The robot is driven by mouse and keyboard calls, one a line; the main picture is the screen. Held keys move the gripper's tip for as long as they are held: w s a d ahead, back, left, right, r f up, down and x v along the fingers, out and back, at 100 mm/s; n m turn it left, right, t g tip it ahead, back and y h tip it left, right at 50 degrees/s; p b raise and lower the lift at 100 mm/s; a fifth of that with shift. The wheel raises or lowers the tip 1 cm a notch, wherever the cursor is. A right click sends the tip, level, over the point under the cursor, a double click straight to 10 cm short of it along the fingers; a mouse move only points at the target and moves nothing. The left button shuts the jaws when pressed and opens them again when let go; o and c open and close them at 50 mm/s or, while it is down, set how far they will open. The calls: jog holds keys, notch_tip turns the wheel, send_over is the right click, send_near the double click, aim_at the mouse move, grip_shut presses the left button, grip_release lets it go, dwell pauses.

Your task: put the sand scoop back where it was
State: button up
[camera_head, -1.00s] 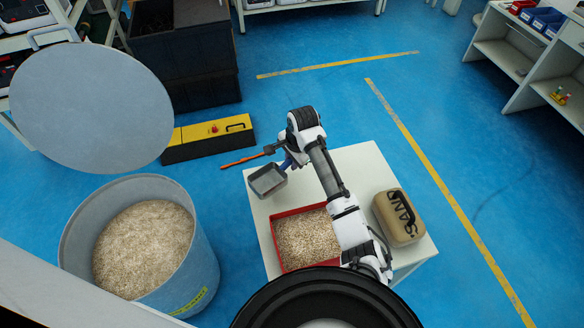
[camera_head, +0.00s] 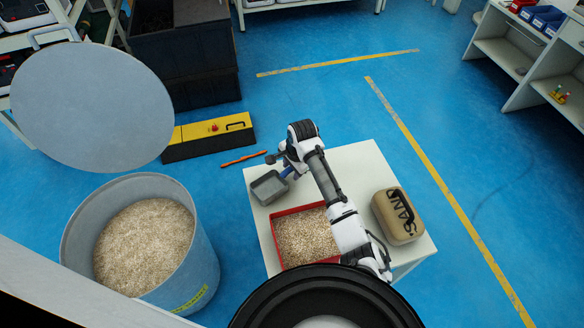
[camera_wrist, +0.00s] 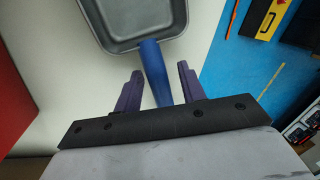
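The sand scoop, a grey square pan (camera_head: 269,187) with a blue handle, rests at the far left corner of the white table (camera_head: 365,165). In the wrist view its pan (camera_wrist: 140,22) is at the top and its blue handle (camera_wrist: 154,70) points back between my fingers. My gripper (camera_head: 280,160) is at the handle end of the scoop. In the wrist view the gripper's dark fingers (camera_wrist: 159,85) stand apart, with a gap visible between the handle and the right finger. Part of the handle is hidden behind the gripper in the head view.
A red tray (camera_head: 274,240) of sand and a tan block (camera_head: 400,218) marked SAND sit on the table. A large sand bin (camera_head: 205,265) stands left, its round lid (camera_head: 90,105) behind it. A yellow-black case (camera_head: 208,138) and an orange stick (camera_head: 243,158) lie beyond the table.

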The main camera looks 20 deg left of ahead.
notch_tip(320, 180, up, 12)
jog(key=s+d+b, duration=0.1)
jog(key=d+b, duration=0.1)
dwell(0.4)
jog(key=shift+s, duration=0.1)
